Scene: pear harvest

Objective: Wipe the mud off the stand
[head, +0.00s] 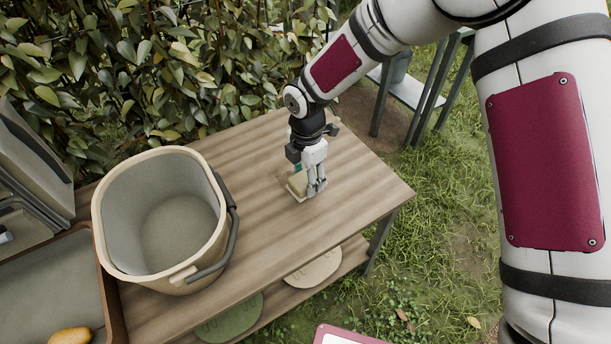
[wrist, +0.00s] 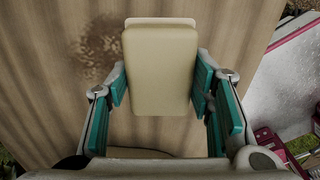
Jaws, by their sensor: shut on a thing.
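The stand (head: 255,155) is a wooden slatted table with a pale brown top. In the wrist view, a brown speckled mud patch (wrist: 101,48) lies on the wood, to the left of a beige block with a pale edge (wrist: 160,72). My gripper (wrist: 160,88) is shut on this block, its teal pads against both sides. In the head view, my gripper (head: 315,190) reaches down to the right part of the stand, and the block (head: 298,183) sits low at the top surface. Whether it touches the wood is hard to tell. The gripper hides part of the surface around it.
A cream bucket (head: 110,235) with a grey handle stands on the left of the stand. A tray (head: 50,285) with a yellow pear (head: 70,336) is at the lower left. Round discs (head: 314,268) lie on the lower shelf. A leafy hedge (head: 150,60) is behind. The stand's right end is clear.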

